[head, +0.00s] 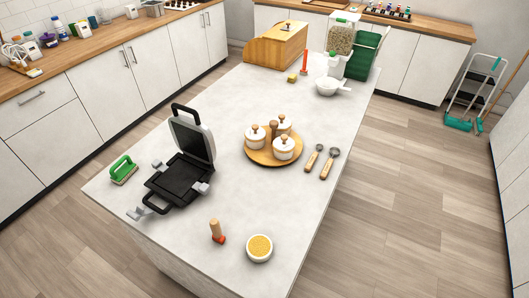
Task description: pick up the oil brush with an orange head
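A short brush (217,231) with a wooden handle and an orange-red head stands upright, head down, near the front edge of the island counter (330,200). It is left of a white bowl (259,248) with yellow contents and apart from it. A second slim orange-red utensil (304,62) stands upright far back on the island; its exact kind is too small to tell. Neither of my grippers shows in the head view.
An open contact grill (182,170) and a green scrub brush (123,170) are on the left. A round wooden tray (264,157) with white jars and two wooden-handled utensils (322,161) are mid-counter. A bread box (275,46) and green rack (363,55) stand behind. The front right is clear.

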